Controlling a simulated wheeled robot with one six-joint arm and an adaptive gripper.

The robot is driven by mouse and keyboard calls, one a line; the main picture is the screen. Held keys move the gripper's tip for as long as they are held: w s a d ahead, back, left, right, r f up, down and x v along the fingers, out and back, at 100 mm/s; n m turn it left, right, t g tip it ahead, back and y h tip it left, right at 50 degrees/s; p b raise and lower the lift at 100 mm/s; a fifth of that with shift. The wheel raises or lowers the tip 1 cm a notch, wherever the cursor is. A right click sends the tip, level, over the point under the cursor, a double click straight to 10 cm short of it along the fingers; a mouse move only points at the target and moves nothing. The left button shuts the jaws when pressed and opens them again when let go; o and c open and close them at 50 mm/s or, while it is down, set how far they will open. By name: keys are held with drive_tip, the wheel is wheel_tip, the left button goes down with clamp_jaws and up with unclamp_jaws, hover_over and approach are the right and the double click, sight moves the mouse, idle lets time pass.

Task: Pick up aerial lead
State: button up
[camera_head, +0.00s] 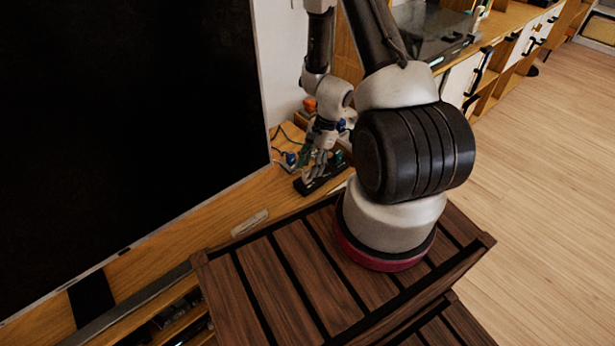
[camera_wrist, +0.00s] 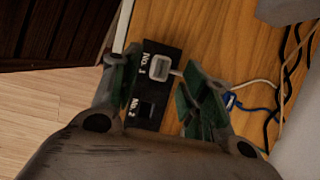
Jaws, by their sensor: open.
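A black panel (camera_wrist: 148,112) marked "No. 1" and "No. 2" lies on the wooden surface. A pale grey square plug (camera_wrist: 159,67) sits at No. 1; a short light cord leaves its right side. It seems to be the aerial lead, though no label shows. The No. 2 place looks dark and empty. My gripper (camera_wrist: 156,73) is open, with one green-padded finger on each side of the plug, apart from it. A pale cable (camera_wrist: 257,83) runs on beyond the right finger, which hides the join. In the head view, my gripper (camera_head: 319,163) is over the black panel (camera_head: 327,181).
Dark cables and a blue connector (camera_wrist: 231,101) lie right of the panel in the wrist view. A large black screen (camera_head: 120,120) stands left of my arm. A small orange thing (camera_head: 310,104) is behind the gripper. The floor at right is clear.

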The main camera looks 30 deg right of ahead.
sight(307, 171)
drive_tip(key=x, duration=0.3)
drive_tip(key=shift+a+f, duration=0.15)
drive_tip(key=shift+f, duration=0.05)
clamp_jaws()
drive_tip(key=shift+r, duration=0.1)
